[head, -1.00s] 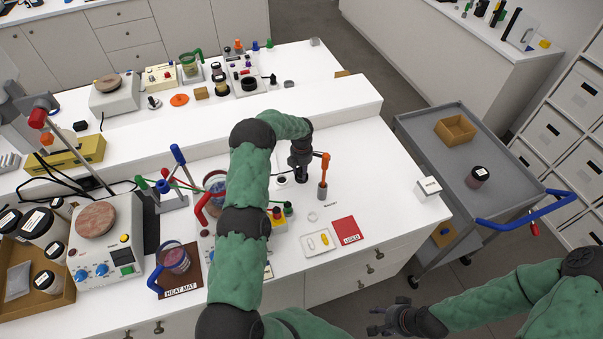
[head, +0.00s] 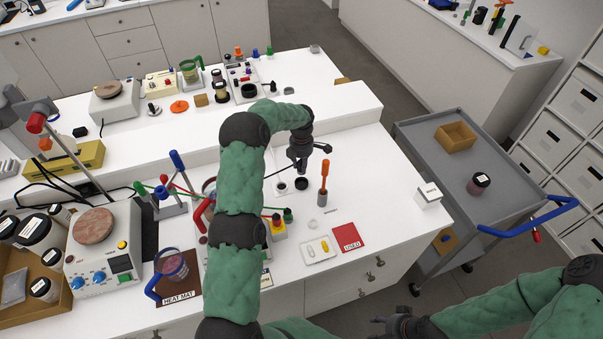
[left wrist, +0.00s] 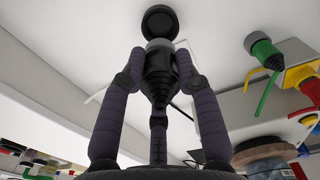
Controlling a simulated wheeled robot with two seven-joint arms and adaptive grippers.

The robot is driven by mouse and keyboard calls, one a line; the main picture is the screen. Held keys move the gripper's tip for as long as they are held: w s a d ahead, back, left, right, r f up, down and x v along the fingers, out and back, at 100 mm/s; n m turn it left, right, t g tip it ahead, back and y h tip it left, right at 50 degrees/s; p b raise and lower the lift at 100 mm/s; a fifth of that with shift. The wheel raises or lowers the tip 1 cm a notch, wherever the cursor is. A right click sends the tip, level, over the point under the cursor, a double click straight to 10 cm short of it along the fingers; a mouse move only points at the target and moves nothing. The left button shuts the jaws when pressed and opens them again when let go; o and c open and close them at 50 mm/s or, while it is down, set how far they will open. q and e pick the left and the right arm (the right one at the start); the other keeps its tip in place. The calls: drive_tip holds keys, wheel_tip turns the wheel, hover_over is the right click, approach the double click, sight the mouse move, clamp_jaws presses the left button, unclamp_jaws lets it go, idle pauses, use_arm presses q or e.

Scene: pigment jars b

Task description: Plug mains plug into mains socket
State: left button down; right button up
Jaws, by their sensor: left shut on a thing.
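My left gripper (head: 299,168) is over the back right of the white bench. In the left wrist view its two fingers (left wrist: 158,115) are shut on the mains plug (left wrist: 160,72), a dark ribbed body with a grey end. A round black socket (left wrist: 160,22) shows just beyond the grey end; I cannot tell whether they touch. In the head view this dark round socket (head: 302,184) lies just below the fingertips, beside a paler round fitting (head: 281,187). The plug is largely hidden there. My right gripper (head: 390,326) is at the bottom edge, partly cut off, away from the bench.
An orange-handled tool (head: 325,175) stands upright in a grey holder right of the left gripper. A white tray (head: 308,257) and red card (head: 347,237) lie nearer. A raised white ledge (head: 345,115) runs behind. Green and red connectors stand to the left.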

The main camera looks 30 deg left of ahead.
use_arm(q)
drive_tip(key=shift+r, duration=0.85)
drive_tip(key=shift+s+a+r+b, duration=0.15)
drive_tip(key=shift+a+b, duration=0.1)
drive_tip(key=shift+b, duration=0.2)
drive_tip(key=s+a+f+b, duration=0.1)
drive_tip(key=s+a+b, duration=0.4)
drive_tip(key=b, duration=0.2)
drive_tip(key=shift+a+f, duration=0.2)
drive_tip(key=shift+f+b, duration=1.9)
drive_tip(key=shift+f, duration=1)
